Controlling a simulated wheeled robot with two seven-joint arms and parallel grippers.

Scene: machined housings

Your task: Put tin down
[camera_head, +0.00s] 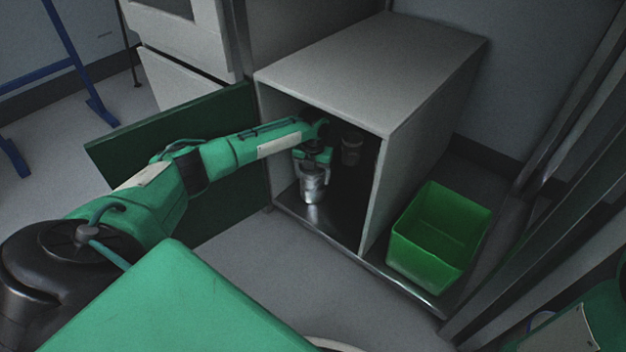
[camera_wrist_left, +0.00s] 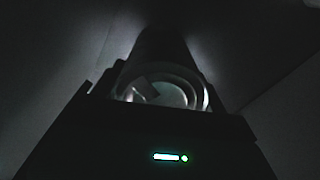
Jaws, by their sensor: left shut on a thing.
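The tin (camera_head: 312,187) is a silvery cylinder, held upright at the open front of the grey cabinet (camera_head: 400,65). My left gripper (camera_head: 313,170) reaches into the cabinet opening from the left and is shut on the tin from above. The tin is close over the cabinet's shiny floor (camera_head: 325,225); I cannot tell whether it touches. In the dark left wrist view the round top of the tin (camera_wrist_left: 165,88) shows between the fingers. My right gripper is not in view; only a part of my right arm shows at the lower right.
A dark cylindrical object (camera_head: 351,150) is inside the cabinet, right of the gripper. The green cabinet door (camera_head: 125,150) stands open to the left, behind my arm. A green bin (camera_head: 440,235) stands right of the cabinet. The cabinet's right wall (camera_head: 376,195) bounds the opening.

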